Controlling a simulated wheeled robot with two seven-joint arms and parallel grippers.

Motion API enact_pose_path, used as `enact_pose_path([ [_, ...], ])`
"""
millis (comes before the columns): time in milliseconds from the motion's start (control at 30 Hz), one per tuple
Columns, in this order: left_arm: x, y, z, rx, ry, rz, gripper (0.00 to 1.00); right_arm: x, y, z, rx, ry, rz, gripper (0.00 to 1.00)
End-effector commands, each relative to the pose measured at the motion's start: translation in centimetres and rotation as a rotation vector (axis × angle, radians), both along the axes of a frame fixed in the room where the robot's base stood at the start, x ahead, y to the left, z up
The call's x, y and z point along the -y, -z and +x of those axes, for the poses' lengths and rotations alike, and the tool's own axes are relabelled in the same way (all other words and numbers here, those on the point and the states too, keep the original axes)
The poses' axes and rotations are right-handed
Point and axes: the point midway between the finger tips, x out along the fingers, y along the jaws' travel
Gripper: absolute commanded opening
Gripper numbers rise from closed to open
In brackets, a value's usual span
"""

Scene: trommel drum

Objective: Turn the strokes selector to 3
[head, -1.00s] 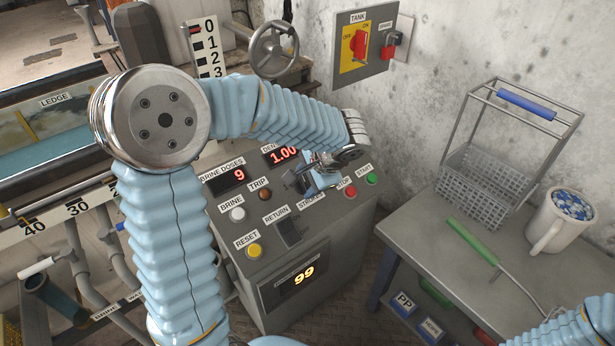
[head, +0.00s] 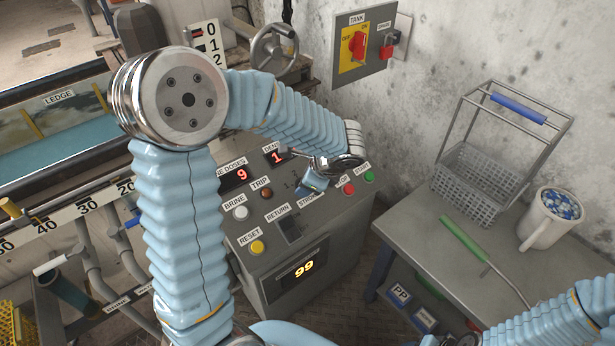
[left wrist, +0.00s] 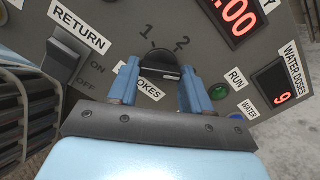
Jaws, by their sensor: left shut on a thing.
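The strokes selector (left wrist: 160,60) is a dark round knob on the grey control panel, with the numbers 1 and 2 printed above it in the left wrist view. I cannot see a 3, and I cannot tell where the knob points. My left gripper (left wrist: 158,76) has its blue fingers on both sides of the knob and is shut on it. In the head view my left gripper (head: 314,182) is over the panel and hides the knob. The STROKES label (left wrist: 140,87) is partly covered by a finger. My right gripper is out of view.
The RETURN switch (left wrist: 63,55) is left of the selector, and the RUN lamp (left wrist: 218,91) is to its right. Red stop (head: 349,188) and green start (head: 369,177) buttons lie close to the gripper. A side table (head: 405,222) holds a wire basket (head: 470,182) and a mug (head: 541,232).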

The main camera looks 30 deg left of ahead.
Motion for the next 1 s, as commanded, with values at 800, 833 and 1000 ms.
enact_pose_path([
  [800, 0.11, 0.01, 0.02, -0.030, 0.066, 0.012, 0.64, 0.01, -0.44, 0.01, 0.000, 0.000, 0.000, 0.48],
  [833, 0.11, 0.01, 0.02, -0.030, 0.066, 0.011, 0.69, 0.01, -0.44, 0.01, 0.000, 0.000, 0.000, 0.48],
  [1000, 0.06, 0.01, 0.00, -0.030, 0.064, 0.012, 0.74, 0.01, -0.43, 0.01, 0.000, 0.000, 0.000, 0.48],
])
